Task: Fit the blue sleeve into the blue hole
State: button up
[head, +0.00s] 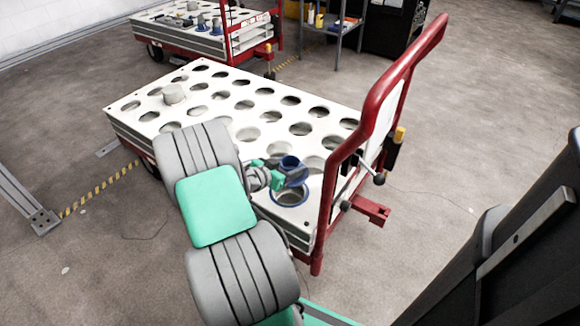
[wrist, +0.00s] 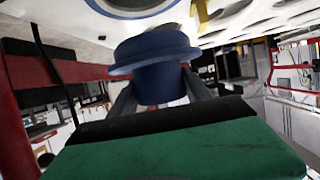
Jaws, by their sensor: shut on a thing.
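The blue sleeve (head: 291,165) is a short flanged cylinder. My gripper (head: 284,174) is shut on it and holds it above the cart top. The sleeve also shows in the wrist view (wrist: 155,58), between the two dark fingers, its wide flange beyond them. The blue hole (head: 290,197), a blue-rimmed opening, lies near the cart's handle end, just below the sleeve in the head view. Part of its blue rim shows at the top of the wrist view (wrist: 138,10), apart from the sleeve. My arm hides part of the cart's near side.
The white cart top (head: 215,85) has many plain round holes. A pale cylinder (head: 173,93) stands on its far left part. The red handle frame (head: 372,120) rises close to the right of the blue hole. A second cart (head: 190,45) with several parts stands behind.

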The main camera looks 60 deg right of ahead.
jog(key=shift+w+a+r, duration=0.1)
jog(key=shift+w+a, duration=0.05)
notch_tip(320, 180, down, 6)
jog(key=b, duration=0.5)
jog(key=shift+r+b, duration=0.15)
jog(key=shift+b, duration=0.15)
jog(key=shift+f+b, duration=1.7)
jog(key=shift+b, duration=0.35)
dwell(1.0)
jog(key=o, duration=1.7)
jog(key=shift+c, duration=0.2)
jog(key=p+v, duration=0.3)
jog(key=v, duration=0.4)
jog(key=shift+r, duration=0.15)
jog(key=shift+a, duration=0.4)
